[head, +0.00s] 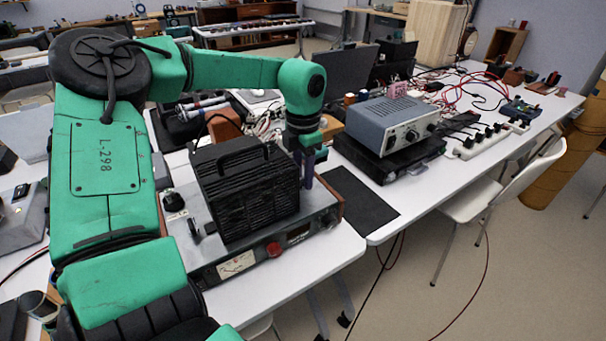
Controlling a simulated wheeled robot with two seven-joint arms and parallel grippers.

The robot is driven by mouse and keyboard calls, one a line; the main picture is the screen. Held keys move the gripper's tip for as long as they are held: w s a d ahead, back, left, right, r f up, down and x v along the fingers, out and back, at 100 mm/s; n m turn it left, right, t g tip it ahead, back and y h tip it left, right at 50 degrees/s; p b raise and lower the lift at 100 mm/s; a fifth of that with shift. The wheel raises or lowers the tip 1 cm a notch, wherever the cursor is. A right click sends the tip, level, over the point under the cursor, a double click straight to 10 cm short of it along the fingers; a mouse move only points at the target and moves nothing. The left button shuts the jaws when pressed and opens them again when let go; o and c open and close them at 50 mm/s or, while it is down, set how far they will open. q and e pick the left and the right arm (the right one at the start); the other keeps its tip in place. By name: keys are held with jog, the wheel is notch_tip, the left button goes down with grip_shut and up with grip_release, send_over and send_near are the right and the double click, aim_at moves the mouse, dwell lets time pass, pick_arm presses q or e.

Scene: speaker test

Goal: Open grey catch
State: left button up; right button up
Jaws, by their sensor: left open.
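My left arm comes in from the left and reaches over the bench. My left gripper (308,174) points down at the right rear edge of a black ribbed case (250,198) with a top handle. The gripper is open, with its fingers close to the case's side; I cannot tell if they touch it. The case stands on a grey instrument (225,255) with a dial meter and a red knob. I cannot make out a grey catch; it may be too small or hidden by the case or gripper. My right gripper is not in view.
A blue-grey meter box (390,122) stands on a black unit to the right. A black mat (358,198) lies beside the instrument. Cables and a white power strip (482,140) lie farther right. A white chair (500,190) stands at the bench's right edge.

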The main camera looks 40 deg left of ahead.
pick_arm(q)
jog(key=shift+f, duration=0.2)
grip_shut()
